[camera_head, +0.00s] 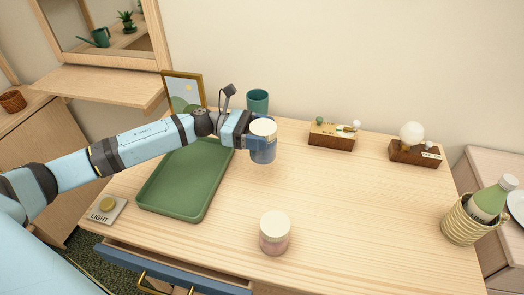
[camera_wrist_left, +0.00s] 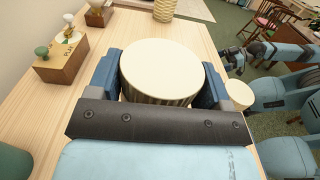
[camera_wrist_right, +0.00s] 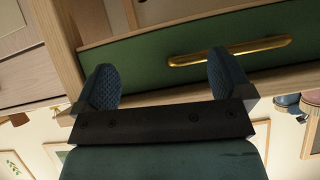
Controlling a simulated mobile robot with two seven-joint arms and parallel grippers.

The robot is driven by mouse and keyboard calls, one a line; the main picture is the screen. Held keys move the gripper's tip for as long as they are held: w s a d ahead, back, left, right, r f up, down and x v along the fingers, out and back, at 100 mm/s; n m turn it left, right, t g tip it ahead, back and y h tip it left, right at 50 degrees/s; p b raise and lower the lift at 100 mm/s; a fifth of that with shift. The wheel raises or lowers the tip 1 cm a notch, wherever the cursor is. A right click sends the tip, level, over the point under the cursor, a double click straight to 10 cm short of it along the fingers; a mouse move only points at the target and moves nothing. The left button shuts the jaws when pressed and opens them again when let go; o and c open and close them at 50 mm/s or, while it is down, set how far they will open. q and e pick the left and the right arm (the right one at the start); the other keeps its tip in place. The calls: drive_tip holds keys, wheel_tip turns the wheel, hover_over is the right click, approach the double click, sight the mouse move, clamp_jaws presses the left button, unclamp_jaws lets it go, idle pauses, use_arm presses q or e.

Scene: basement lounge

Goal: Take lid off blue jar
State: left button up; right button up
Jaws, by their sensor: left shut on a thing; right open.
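The blue jar (camera_head: 263,157) is on the table just right of the green tray, with a cream lid (camera_head: 264,127) on top. My left gripper (camera_head: 262,143) reaches it from the left and is shut at the lid. In the left wrist view the round lid (camera_wrist_left: 162,62) fills the space between the two fingers, and its ribbed side shows below its top. The jar body is hidden there. Whether the lid is seated on or slightly raised from the jar I cannot tell. My right gripper (camera_wrist_right: 163,78) is open and empty, away from the table top.
A pink jar (camera_head: 274,240) with a cream lid stands at the front. The green tray (camera_head: 172,208) lies under my left arm. A green cup (camera_head: 257,100) stands behind, with wooden blocks (camera_head: 331,138) and a basket (camera_head: 466,225) to the right. The table's middle right is clear.

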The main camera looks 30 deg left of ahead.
use_arm(q)
wheel_tip(320, 180, up, 9)
drive_tip(key=shift+r, duration=0.15)
drive_tip(key=o, duration=0.4)
drive_tip(key=shift+c, duration=0.2)
drive_tip(key=c, duration=0.8)
drive_tip(key=shift+o, duration=0.2)
